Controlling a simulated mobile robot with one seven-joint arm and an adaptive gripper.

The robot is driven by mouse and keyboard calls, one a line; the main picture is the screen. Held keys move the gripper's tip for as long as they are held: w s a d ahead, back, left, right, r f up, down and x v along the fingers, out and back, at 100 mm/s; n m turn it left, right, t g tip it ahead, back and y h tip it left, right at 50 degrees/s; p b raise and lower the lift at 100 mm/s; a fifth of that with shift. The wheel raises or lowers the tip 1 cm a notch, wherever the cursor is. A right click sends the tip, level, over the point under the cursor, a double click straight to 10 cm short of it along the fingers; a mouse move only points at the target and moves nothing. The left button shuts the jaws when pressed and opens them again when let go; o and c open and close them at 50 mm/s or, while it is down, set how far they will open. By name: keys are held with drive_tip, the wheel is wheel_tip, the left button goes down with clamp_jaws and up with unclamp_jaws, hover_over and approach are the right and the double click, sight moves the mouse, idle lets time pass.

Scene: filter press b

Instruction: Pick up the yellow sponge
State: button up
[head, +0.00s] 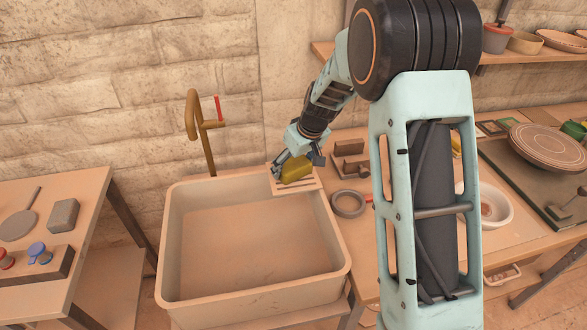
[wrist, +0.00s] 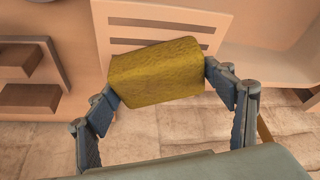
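The yellow sponge (head: 296,173) is at the far right corner of the sink, at the slotted board (head: 281,187). In the wrist view the sponge (wrist: 157,72) sits between the two fingers of my gripper (wrist: 163,84). The fingertips press against its left and right ends. Behind it, the slotted board (wrist: 187,20) shows its slots, partly covered by the sponge. Whether the sponge's underside touches the board cannot be told.
The large sink basin (head: 255,285) is empty, with a brass tap (head: 207,140) behind it. A grey ring (head: 348,204) and a brown holder (head: 350,165) stand on the counter to the right. A side table (head: 45,225) with tools is at left.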

sight(291, 161)
drive_tip(key=c, duration=0.6)
drive_tip(key=shift+r, duration=0.5)
wheel_tip(291, 161, up, 2)
drive_tip(key=shift+r, duration=0.25)
drive_tip(key=shift+s+d+r+b, duration=0.45)
drive_tip(key=shift+s+r, duration=1.15)
drive_tip(key=shift+s, duration=0.7)
drive_tip(key=shift+s+d+r+b, duration=0.45)
drive_tip(key=shift+s+r, duration=1.1)
drive_tip(key=shift+s, duration=0.75)
drive_tip(key=shift+s+d+r+b, duration=0.45)
drive_tip(key=shift+s+r, duration=1.15)
drive_tip(key=shift+s, duration=0.7)
